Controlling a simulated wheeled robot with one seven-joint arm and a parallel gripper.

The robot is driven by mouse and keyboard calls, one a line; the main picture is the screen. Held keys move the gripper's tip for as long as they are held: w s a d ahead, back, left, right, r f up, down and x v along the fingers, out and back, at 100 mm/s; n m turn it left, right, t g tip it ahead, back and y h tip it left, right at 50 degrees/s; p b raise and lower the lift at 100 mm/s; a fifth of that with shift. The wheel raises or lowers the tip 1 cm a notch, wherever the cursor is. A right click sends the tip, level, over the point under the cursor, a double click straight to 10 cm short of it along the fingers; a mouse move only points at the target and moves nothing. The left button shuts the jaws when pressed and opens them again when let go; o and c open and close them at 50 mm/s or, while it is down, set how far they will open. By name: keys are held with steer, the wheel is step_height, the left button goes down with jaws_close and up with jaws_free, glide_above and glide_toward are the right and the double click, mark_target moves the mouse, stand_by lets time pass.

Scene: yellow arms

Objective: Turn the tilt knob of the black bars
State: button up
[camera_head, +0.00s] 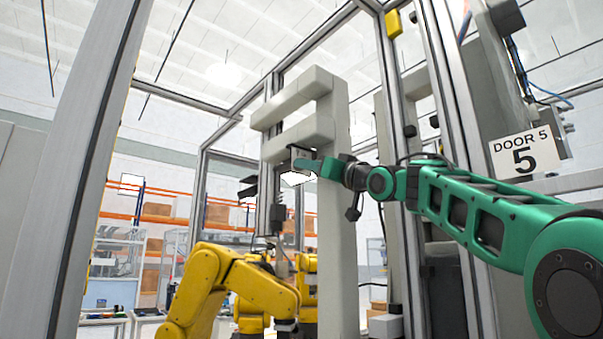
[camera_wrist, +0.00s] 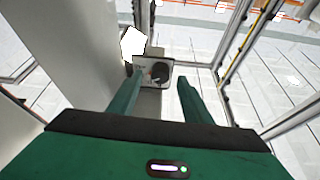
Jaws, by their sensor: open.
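My gripper (camera_wrist: 159,78) is open. In the wrist view its two green fingers stand apart, pointing at a small light grey box with a dark round knob (camera_wrist: 159,72) on its face. The knob lies between the fingertips in the picture; I cannot tell whether either finger touches it. In the head view my gripper (camera_head: 303,165) is beside the grey frame, by a small grey box (camera_head: 299,153), and hides the knob. Short stacked black bars (camera_head: 248,187) show left of it, by a metal post; I cannot tell their link to the knob.
A thick grey E-shaped frame (camera_head: 335,220) stands beside my gripper. Metal posts (camera_head: 82,150) surround the cell. Yellow robot arms (camera_head: 235,280) are below. A white panel (camera_wrist: 133,42) is near the knob box. A DOOR 5 sign (camera_head: 524,154) is at right.

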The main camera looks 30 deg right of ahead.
steer(key=shift+x, duration=1.6)
steer(key=c, duration=1.1)
steer(key=shift+o, duration=0.2)
steer(key=shift+n, duration=0.5)
steer(key=shift+w+d+n+g+y, duration=0.1)
steer(key=shift+n+g+y, duration=0.15)
steer(key=shift+n+y, duration=0.7)
steer(key=shift+s+d+n+g+y, duration=0.15)
steer(key=shift+n+y, duration=0.25)
steer(key=shift+n, duration=1.2)
steer(key=shift+w+n+g+y, duration=0.15)
steer(key=shift+n+g+y, duration=0.15)
steer(key=shift+n+y, duration=0.65)
steer(key=shift+n, duration=0.5)
